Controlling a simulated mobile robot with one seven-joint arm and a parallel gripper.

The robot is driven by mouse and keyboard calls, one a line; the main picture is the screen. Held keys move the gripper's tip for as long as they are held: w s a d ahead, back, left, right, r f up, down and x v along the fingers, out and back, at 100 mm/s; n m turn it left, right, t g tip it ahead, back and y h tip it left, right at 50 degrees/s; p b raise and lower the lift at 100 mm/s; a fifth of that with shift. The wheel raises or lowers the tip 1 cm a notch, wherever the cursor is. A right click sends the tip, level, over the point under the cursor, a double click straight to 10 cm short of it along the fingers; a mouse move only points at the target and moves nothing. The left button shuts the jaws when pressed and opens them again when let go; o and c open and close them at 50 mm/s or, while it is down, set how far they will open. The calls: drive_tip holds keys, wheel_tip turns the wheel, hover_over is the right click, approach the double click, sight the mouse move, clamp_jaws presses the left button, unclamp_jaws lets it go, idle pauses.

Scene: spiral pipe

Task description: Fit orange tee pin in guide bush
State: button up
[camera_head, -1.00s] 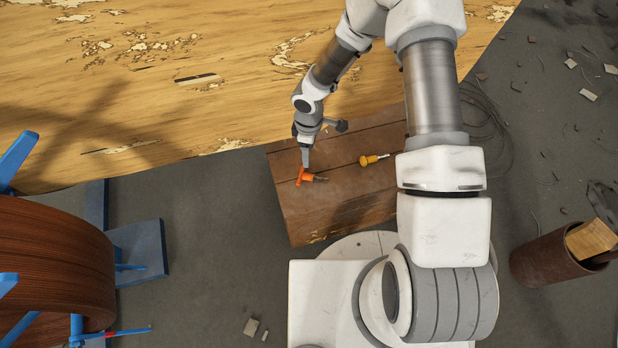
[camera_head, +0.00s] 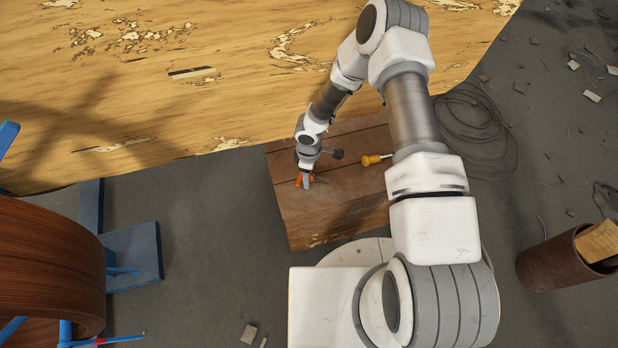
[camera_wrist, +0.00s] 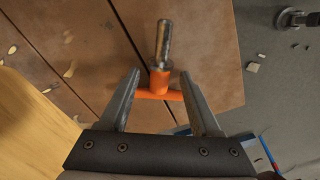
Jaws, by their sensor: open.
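The orange tee pin (camera_head: 300,180) lies on a brown wooden crate (camera_head: 300,225). In the wrist view the pin (camera_wrist: 160,82) shows an orange crossbar and collar with a grey metal shaft pointing away from my gripper. My gripper (camera_head: 306,184) is down at the pin and hides part of it in the head view. In the wrist view my gripper (camera_wrist: 160,73) is open, with one finger on each side of the collar and the crossbar between them. I cannot tell whether the fingers touch it. I cannot make out the guide bush.
A yellow-handled tool (camera_head: 373,160) lies on the crate to the right. A large wooden table (camera_head: 200,110) stands behind. A brown reel (camera_head: 45,260) with a blue stand (camera_head: 135,256) is at the left. A brown bin (camera_head: 555,262) and coiled cable (camera_head: 470,115) are at the right.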

clamp_jaws()
idle(0.3)
idle(0.6)
